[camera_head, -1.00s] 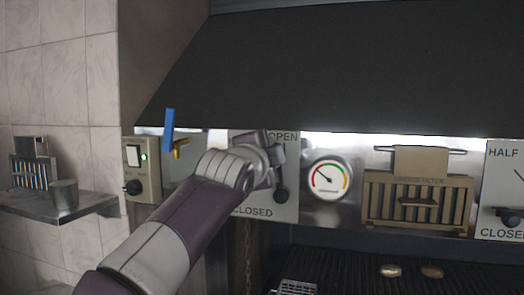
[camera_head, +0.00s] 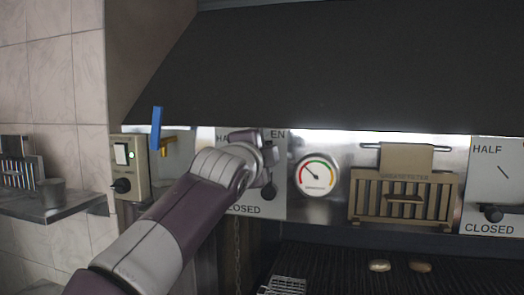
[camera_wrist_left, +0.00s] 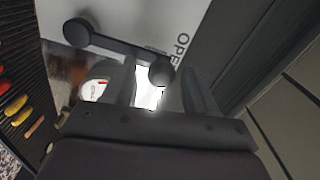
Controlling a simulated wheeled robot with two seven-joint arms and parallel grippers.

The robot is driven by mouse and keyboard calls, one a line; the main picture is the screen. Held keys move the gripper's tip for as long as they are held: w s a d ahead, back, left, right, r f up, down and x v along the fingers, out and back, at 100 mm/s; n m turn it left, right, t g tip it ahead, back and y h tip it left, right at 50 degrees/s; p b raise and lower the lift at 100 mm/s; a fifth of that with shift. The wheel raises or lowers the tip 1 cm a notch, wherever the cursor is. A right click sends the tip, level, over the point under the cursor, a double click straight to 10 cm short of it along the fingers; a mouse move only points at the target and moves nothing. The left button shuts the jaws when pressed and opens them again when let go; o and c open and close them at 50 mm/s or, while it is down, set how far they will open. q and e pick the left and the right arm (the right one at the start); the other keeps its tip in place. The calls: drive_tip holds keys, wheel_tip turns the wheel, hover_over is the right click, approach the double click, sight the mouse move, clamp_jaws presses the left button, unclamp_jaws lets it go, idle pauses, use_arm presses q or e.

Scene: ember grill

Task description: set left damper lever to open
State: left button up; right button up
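The left damper plate (camera_head: 245,211) is on the front panel in the head view, marked HALF, CLOSED and a partly hidden OPEN. Its black lever has a round end (camera_head: 269,192) below my left gripper (camera_head: 268,150); the gripper hides the upper part. In the left wrist view, the lever (camera_wrist_left: 115,48) runs from a round end to a black knob (camera_wrist_left: 160,74) near the OPEN lettering. My left gripper (camera_wrist_left: 162,88) has its fingers apart, one on each side of this knob, with gaps showing. My right gripper is not in view.
A gauge (camera_head: 316,175) and a grease filter (camera_head: 403,198) are right of the left damper. The right damper plate (camera_head: 485,172) is farther right. A switch box (camera_head: 130,165) and a shelf (camera_head: 60,209) are left. The dark hood (camera_head: 340,70) overhangs the panel.

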use_arm(q)
drive_tip(key=b+v, duration=0.6)
drive_tip(key=v, duration=0.6)
drive_tip(key=shift+s+b, duration=0.35)
drive_tip(key=shift+b, duration=0.05)
